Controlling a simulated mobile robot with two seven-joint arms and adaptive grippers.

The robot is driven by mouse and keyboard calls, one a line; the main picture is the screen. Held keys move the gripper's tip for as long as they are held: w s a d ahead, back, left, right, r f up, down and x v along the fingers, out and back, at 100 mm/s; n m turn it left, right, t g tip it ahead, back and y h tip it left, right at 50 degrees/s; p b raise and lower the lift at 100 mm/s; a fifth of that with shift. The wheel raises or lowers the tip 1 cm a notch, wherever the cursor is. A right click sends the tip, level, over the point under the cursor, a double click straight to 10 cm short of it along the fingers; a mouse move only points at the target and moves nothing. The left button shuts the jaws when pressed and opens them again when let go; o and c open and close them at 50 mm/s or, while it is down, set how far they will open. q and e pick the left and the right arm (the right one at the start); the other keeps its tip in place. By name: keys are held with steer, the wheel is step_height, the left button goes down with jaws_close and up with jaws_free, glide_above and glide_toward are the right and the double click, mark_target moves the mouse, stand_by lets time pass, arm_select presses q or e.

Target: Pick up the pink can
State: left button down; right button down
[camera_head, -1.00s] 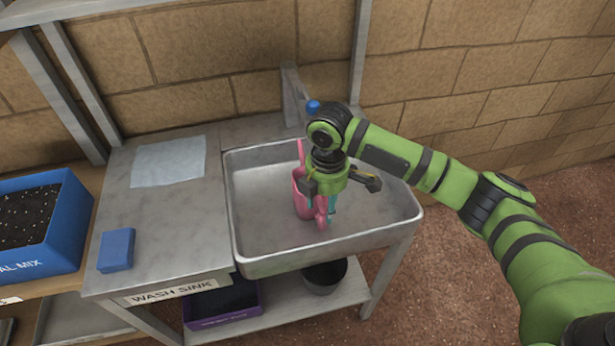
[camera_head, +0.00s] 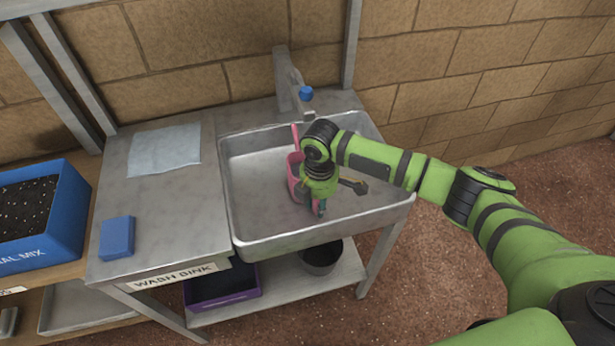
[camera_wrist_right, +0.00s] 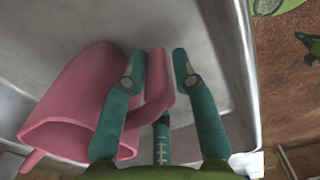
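The pink can (camera_head: 293,176) stands in the metal sink (camera_head: 250,233), partly hidden behind my right gripper. In the right wrist view, the can (camera_wrist_right: 72,100) shows its wide open mouth at the left and a pink handle strip toward the middle. My right gripper (camera_head: 318,209) points down into the sink at the can's right side. In the wrist view its teal fingers (camera_wrist_right: 160,66) are apart, with the pink handle strip between them. A gap shows between the strip and the right finger.
A tap with a blue knob (camera_head: 306,93) stands behind the sink. A blue sponge (camera_head: 117,237) and pale cloth (camera_head: 165,150) lie on the counter at the left, beside a blue soil box (camera_head: 45,215).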

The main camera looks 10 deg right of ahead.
steer(key=c, duration=1)
jaws_free()
steer(key=shift+c, duration=0.2)
